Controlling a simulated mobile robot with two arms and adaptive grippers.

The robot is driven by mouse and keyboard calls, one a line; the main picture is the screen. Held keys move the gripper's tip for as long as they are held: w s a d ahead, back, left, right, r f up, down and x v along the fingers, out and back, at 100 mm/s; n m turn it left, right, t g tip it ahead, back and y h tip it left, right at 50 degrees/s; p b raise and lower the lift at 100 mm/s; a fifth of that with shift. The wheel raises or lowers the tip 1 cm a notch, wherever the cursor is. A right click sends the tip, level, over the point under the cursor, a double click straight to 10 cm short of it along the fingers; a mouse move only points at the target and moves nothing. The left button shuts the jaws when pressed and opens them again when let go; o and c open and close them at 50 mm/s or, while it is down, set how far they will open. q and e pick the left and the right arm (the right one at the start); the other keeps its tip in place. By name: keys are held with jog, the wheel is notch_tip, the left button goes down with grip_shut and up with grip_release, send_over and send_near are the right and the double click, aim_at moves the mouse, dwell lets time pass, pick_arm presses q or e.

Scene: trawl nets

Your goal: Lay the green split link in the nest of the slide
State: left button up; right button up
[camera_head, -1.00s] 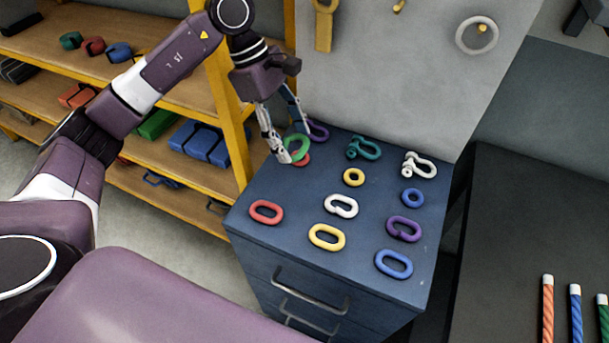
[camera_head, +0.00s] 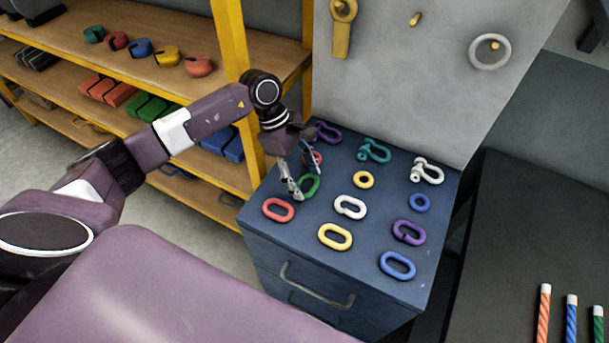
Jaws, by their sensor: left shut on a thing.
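The green split link (camera_head: 310,187) is in the fingers of my left gripper (camera_head: 298,180), over the left part of the blue cabinet top (camera_head: 317,211). The gripper is shut on it and points down. I cannot tell whether the link touches the top. My right gripper is not in view. I cannot make out a slide with a nest in this view.
A red ring (camera_head: 314,159) lies just behind the held link. A red link (camera_head: 278,210), yellow link (camera_head: 335,237), white split link (camera_head: 350,207) and purple split link (camera_head: 409,232) lie around it. Shelves (camera_head: 200,85) stand left, a dark table (camera_head: 520,230) right.

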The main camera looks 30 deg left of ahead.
pick_arm(q)
jog(key=shift+f, duration=0.1)
jog(key=o, duration=1.3)
jog(key=shift+o, duration=0.2)
